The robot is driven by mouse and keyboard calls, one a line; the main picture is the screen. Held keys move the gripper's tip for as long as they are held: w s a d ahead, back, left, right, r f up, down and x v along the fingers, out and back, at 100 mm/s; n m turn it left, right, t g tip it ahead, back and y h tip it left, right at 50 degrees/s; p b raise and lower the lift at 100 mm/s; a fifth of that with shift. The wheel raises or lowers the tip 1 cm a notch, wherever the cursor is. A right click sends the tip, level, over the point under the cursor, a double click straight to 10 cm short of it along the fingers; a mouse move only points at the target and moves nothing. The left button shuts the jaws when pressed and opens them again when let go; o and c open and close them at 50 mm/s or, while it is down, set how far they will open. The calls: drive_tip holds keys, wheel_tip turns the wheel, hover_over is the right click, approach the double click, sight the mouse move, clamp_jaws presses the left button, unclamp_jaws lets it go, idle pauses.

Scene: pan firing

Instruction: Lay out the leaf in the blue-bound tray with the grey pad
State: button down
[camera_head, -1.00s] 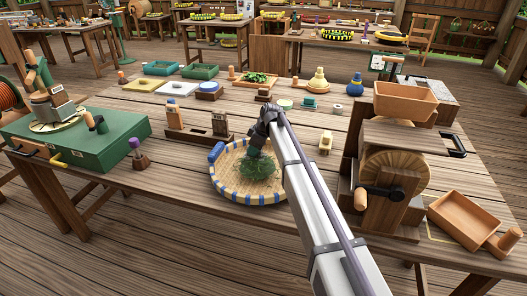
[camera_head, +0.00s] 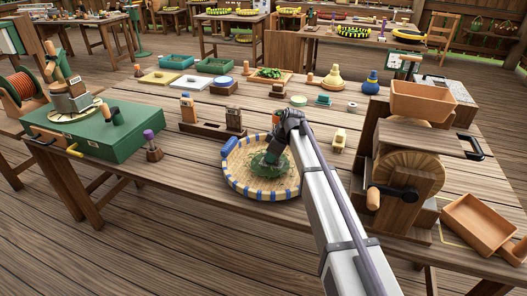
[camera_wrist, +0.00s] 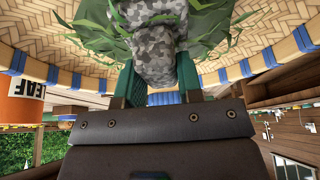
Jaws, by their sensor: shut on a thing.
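The round woven tray (camera_head: 234,176) with blue bindings on its rim lies near the front of the table. Green leaf (camera_head: 286,164) lies in its middle, and its shreds also show in the wrist view (camera_wrist: 222,30). My gripper (camera_head: 270,160) is low over the leaf inside the tray. In the wrist view its teal fingers are shut on the speckled grey pad (camera_wrist: 152,40). The pad is against or among the leaf; exact contact is hard to tell. My arm hides part of the tray's right side.
A wooden machine with a crank (camera_head: 395,190) stands to the right of the tray. A wooden stand (camera_head: 212,130) is behind it, and a green case (camera_head: 88,132) with a device is at left. An orange container marked LEAF (camera_wrist: 20,105) shows in the wrist view. Table front left is clear.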

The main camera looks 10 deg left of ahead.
sight(281, 168)
drive_tip(key=s+d, duration=0.1)
drive_tip(key=d, duration=0.1)
drive_tip(key=s+d, duration=0.2)
drive_tip(key=d, duration=0.1)
drive_tip(key=shift+s, duration=0.2)
drive_tip(key=s+a, duration=0.3)
drive_tip(key=shift+a, duration=0.25)
drive_tip(key=w+a, duration=0.2)
drive_tip(key=a, duration=0.1)
drive_tip(key=shift+a, duration=0.15)
wheel_tip(281, 168, up, 9)
drive_tip(key=p, duration=0.9)
